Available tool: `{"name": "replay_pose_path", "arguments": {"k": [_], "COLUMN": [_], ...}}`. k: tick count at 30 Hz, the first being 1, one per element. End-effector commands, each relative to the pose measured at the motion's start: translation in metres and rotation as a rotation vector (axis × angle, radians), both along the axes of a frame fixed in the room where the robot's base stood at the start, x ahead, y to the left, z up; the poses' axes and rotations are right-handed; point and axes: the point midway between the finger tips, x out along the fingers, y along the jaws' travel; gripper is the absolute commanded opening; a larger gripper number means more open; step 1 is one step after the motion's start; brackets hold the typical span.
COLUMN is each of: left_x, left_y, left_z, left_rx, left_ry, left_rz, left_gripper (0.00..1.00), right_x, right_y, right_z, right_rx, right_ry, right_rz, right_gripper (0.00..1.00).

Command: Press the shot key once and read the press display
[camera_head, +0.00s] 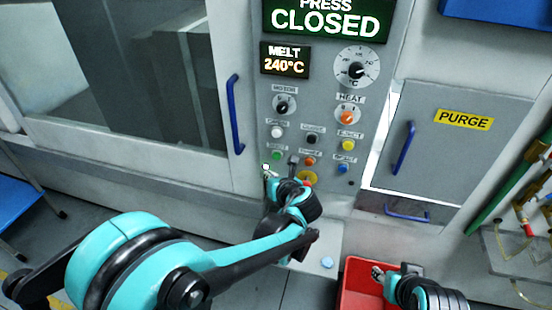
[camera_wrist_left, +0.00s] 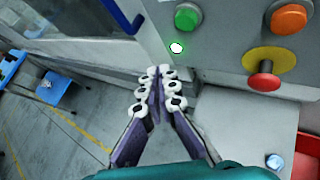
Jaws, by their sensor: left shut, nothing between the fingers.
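The press display (camera_head: 325,17) reads "PRESS CLOSED" in white on green at the top of the control panel (camera_head: 322,105). Several keys sit below it. Their small labels are partly blurred, so I cannot tell which is the shot key. A green button (camera_head: 276,155) is at lower left and also shows in the left wrist view (camera_wrist_left: 187,17). My left gripper (camera_head: 270,174) is shut and empty, just below the green button; its closed fingertips show in the left wrist view (camera_wrist_left: 160,72), apart from any key. My right gripper (camera_head: 378,272) is over a red bin, its fingers too small to judge.
A melt display (camera_head: 285,60) reads 240°C. A red emergency knob on yellow (camera_wrist_left: 263,82) is right of my left fingers. A small lit lamp (camera_wrist_left: 177,48) is just above them. The red bin (camera_head: 352,290) stands below. A blue door handle (camera_head: 235,115) is left of the panel.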

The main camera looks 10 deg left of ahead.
Motion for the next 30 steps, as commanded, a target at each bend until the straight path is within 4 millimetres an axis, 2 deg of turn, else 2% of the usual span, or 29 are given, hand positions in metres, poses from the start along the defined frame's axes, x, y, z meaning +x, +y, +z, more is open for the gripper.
{"name": "replay_pose_path", "arguments": {"k": [6,12,30], "left_x": [0.031,0.047,0.052], "left_y": [-0.001,-0.001,-0.002], "left_z": [0.0,0.0,0.0], "left_rx": [0.001,0.001,0.001], "left_ry": [0.001,0.001,0.001], "left_rz": [0.0,0.0,0.0], "left_gripper": [0.0,0.0,0.0], "right_x": [0.0,0.0,0.0], "right_y": [0.0,0.0,0.0], "right_z": [-0.003,-0.004,-0.005], "right_rx": [0.0,0.0,0.0], "right_ry": [0.0,0.0,0.0], "right_rz": [0.0,0.0,0.0], "right_gripper": [0.4,0.4,0.4]}}
